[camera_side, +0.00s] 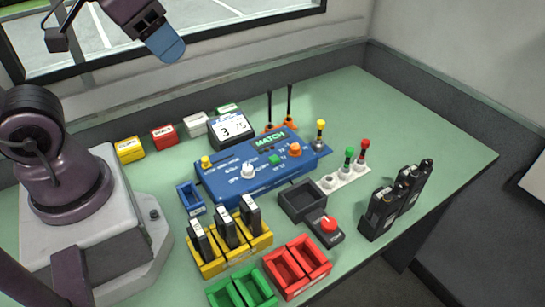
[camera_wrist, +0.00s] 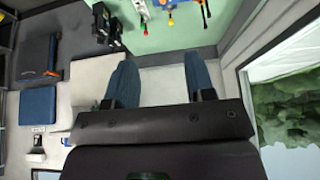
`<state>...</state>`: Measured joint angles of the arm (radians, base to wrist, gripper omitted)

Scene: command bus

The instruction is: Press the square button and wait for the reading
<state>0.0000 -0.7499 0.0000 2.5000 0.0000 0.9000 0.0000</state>
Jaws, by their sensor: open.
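A blue control box (camera_side: 248,168) with a label reading MATCH stands in the middle of the green table. On its top are a small green button (camera_side: 274,160) that looks square, an orange button (camera_side: 295,150), a white knob (camera_side: 248,171) and a yellow button (camera_side: 206,162). A display (camera_side: 231,128) behind the box shows what looks like 3 and 75. My gripper (camera_side: 166,45) is high above the table's back left, well away from the box. In the wrist view my gripper (camera_wrist: 160,82) is open and empty between its two blue fingers.
Black radios (camera_side: 395,200) stand at the right. A yellow rack (camera_side: 232,246) with black devices, green bins (camera_side: 242,290), red bins (camera_side: 296,268), a dark tray (camera_side: 302,201) and a red-knob box (camera_side: 328,225) lie in front. Upright levers (camera_side: 320,133) rise near the box's right end.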

